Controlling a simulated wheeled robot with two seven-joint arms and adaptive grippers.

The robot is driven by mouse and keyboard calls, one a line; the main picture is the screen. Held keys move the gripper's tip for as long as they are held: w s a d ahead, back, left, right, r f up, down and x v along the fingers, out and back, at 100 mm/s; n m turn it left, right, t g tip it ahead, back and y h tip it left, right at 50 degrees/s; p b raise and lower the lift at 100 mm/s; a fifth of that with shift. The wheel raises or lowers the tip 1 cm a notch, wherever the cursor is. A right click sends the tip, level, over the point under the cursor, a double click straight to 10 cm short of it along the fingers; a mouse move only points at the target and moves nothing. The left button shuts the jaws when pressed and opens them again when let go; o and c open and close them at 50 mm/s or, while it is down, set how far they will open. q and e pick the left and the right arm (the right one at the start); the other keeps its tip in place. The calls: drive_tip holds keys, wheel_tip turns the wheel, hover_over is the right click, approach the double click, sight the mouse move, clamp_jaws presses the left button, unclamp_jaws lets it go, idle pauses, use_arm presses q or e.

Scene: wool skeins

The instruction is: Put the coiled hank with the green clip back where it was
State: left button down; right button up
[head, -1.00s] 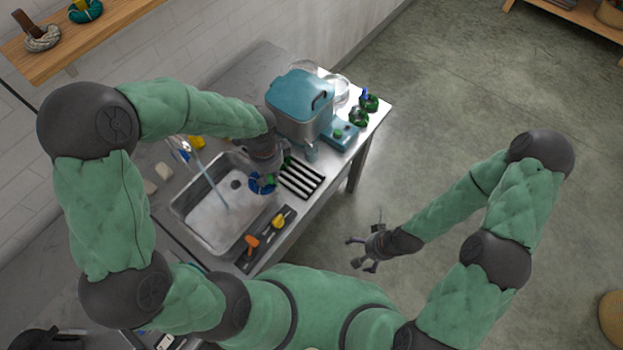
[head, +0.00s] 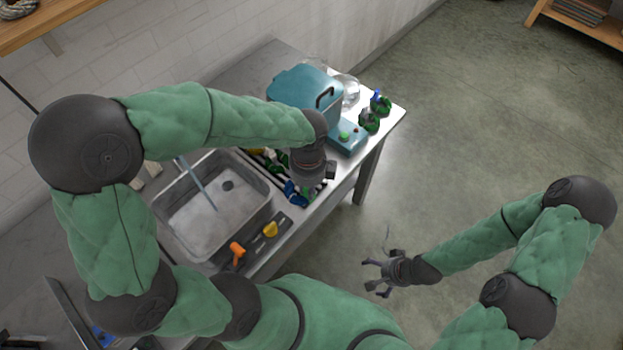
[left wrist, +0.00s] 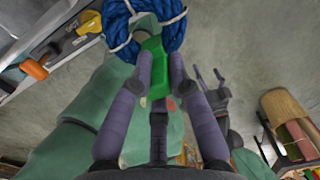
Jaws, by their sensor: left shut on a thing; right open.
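My left gripper (head: 303,183) is shut on the green clip (left wrist: 154,72) of a coiled blue hank (head: 292,194). The hank, with pale ties, also fills the top of the left wrist view (left wrist: 165,35). In the head view it is over or beside the front of the black-and-white striped rack (head: 320,191), right of the sink. I cannot tell its height above the counter. My left wrist hides part of the rack. My right gripper (head: 378,275) is open and empty, over the floor right of the counter.
The sink (head: 205,212) lies left of the rack. A dark strip in front of it carries orange (head: 237,250) and yellow (head: 270,229) items. Green hanks (head: 369,121) lie near the counter's right end. Small colored items sit at the rack's back.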

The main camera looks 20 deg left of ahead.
use_arm(q)
drive_tip(key=w+a+f+b, duration=0.1)
drive_tip(key=w+f, duration=0.1)
drive_tip(key=w, duration=0.1)
drive_tip(key=w+f, duration=0.2)
drive_tip(key=f, duration=0.1)
drive_tip(key=w+a+f+b, duration=0.1)
drive_tip(key=w+f, duration=0.1)
drive_tip(key=w, duration=0.1)
drive_tip(key=shift+w+a+f+b, duration=0.3)
drive_tip(key=shift+w+a+f, duration=0.05)
drive_tip(key=shift+w+f+b, duration=0.2)
drive_tip(key=shift+f+b, duration=0.3)
drive_tip(key=shift+f, duration=1.2)
drive_tip(key=shift+f, duration=0.15)
drive_tip(key=c, duration=1.2)
unclamp_jaws()
wheel_tip(320, 180, up, 12)
drive_tip(key=p, duration=0.3)
drive_tip(key=shift+r, duration=0.2)
